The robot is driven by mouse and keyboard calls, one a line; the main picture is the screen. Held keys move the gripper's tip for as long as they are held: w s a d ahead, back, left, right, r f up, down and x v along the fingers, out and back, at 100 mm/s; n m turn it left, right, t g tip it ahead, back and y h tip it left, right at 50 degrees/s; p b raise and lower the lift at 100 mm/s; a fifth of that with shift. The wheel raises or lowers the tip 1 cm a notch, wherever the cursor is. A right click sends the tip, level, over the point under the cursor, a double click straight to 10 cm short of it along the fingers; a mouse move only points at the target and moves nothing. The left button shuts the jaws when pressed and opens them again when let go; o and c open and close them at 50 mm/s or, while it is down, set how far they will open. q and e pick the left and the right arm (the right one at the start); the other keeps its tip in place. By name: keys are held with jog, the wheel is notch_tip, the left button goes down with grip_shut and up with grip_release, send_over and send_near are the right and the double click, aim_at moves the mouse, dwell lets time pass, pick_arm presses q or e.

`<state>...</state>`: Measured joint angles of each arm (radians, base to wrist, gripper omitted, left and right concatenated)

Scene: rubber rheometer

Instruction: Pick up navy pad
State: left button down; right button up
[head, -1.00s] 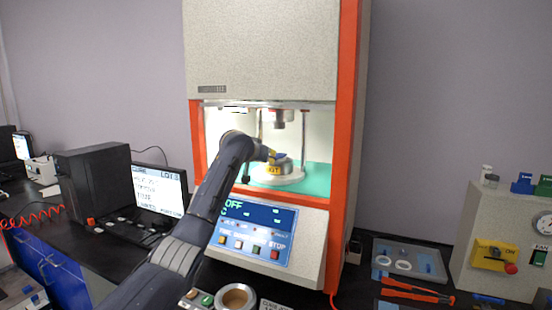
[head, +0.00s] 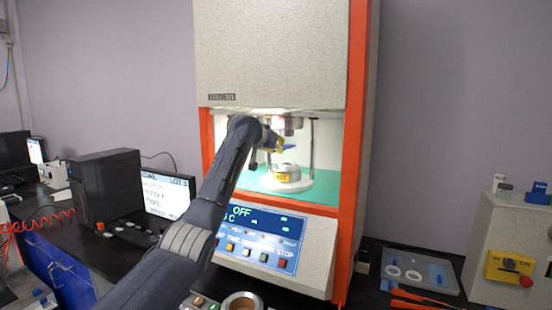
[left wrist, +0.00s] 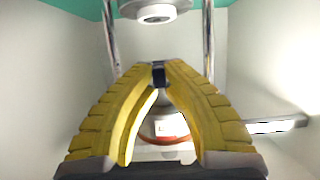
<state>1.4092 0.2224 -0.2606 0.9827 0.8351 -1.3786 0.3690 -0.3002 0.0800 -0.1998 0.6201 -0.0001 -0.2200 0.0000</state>
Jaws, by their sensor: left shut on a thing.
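The navy pad (head: 290,149) shows as a small blue sliver at the tips of my left gripper (head: 281,147), inside the machine's lit chamber. It is above the round lower die (head: 286,171) with the yellow HOT label, with a gap between. In the left wrist view, the yellow fingers of the left gripper (left wrist: 160,70) come together on the dark navy pad (left wrist: 158,74). Most of the pad is hidden between the fingertips. My right gripper is not in view.
The upper die (head: 288,125) hangs above the gripper, and metal columns (head: 312,145) stand close by. The orange frame (head: 349,200) edges the chamber opening. A control panel (head: 262,237) slopes below. A grey tray (head: 440,284) lies at right.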

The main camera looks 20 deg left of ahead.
pick_arm(q)
jog(key=shift+s, duration=0.35)
jog(key=s+a+r, duration=0.1)
jog(key=s+a, duration=0.2)
jog(key=s, duration=1.5)
jog(key=shift+s, duration=0.35)
jog(key=shift+s+r, duration=0.1)
jog(key=s+a, duration=0.3)
jog(key=s, duration=1.6)
jog(key=shift+s, duration=0.3)
dwell(1.4)
dwell(0.4)
